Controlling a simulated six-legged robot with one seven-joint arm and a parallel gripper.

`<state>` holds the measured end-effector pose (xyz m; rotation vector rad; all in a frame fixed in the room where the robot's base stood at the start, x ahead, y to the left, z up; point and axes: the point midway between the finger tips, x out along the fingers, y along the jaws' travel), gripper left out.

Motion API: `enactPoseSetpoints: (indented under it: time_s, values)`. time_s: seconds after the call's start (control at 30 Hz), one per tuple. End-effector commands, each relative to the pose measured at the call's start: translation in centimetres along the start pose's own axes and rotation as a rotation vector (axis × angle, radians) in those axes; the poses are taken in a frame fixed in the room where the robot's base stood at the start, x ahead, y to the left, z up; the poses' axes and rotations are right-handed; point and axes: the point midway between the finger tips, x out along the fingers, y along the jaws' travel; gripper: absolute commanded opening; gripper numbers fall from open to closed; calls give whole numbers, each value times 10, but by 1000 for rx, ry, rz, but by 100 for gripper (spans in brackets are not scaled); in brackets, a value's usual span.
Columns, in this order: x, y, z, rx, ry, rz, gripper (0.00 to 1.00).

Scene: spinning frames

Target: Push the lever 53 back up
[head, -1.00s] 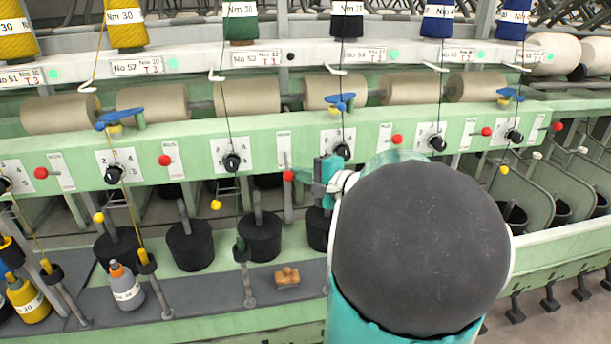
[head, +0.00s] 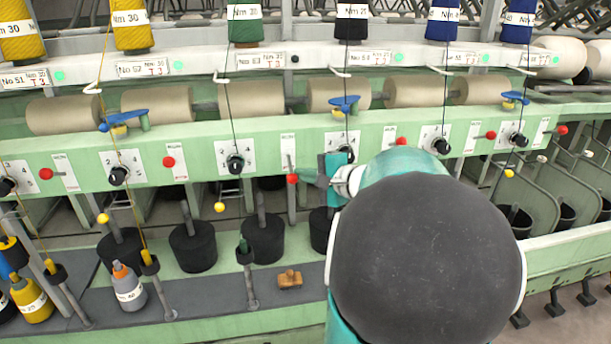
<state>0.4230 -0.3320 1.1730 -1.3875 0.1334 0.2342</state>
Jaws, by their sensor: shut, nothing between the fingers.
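The lever 53 (head: 292,179) shows as a red ball at the foot of its white plate, right of the black knob (head: 235,164) under the No 53 label (head: 261,61). It sits lower than the red balls to its left and right. My gripper (head: 306,177) is shut and empty, coming from the right. My own arm hides part of the machine at the right.
A green rail with knobs and other red balls (head: 168,162) runs across. Blue levers (head: 345,103) stand above it. Threads hang down from the spools (head: 245,24). A yellow ball (head: 219,207) hangs below the rail. Black pots (head: 263,238) stand beneath.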

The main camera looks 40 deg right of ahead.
Motion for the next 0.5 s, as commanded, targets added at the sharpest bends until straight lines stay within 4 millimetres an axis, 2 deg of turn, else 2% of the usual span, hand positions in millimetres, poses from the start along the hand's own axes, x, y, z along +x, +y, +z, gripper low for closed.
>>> enactPoseSetpoints:
  time_s: [0.5]
  values:
    - [-5, -11, 5, 97, -2, 129, 0]
